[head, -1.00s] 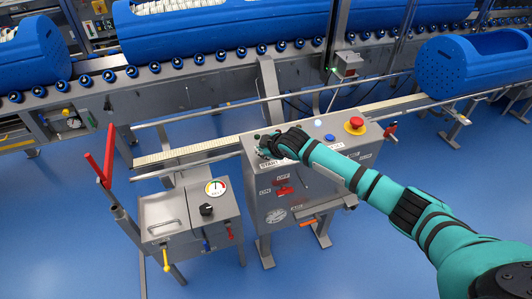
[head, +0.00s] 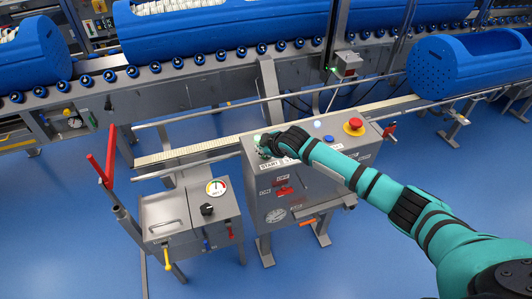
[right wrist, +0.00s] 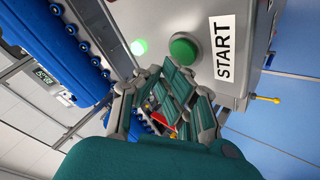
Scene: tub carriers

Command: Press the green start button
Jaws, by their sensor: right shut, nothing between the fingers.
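The green start button (right wrist: 184,50) shows in the right wrist view as a round green cap in a grey ring, next to the START label (right wrist: 222,48). It sits on the top of the grey control box (head: 300,180); in the head view my gripper hides it. My right gripper (head: 264,150) is shut and empty at the left end of that panel. In the right wrist view its fingers (right wrist: 172,82) end close to the button's edge; I cannot tell whether they touch it. A small green lamp (right wrist: 138,47) beside the button glows. My left gripper is not in view.
The panel also bears a blue button (head: 329,138), a pale lamp (head: 318,125) and a red emergency knob (head: 354,126). A smaller grey box (head: 165,207) with a gauge stands left. Blue tubs (head: 445,75) lie on or over the conveyor behind.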

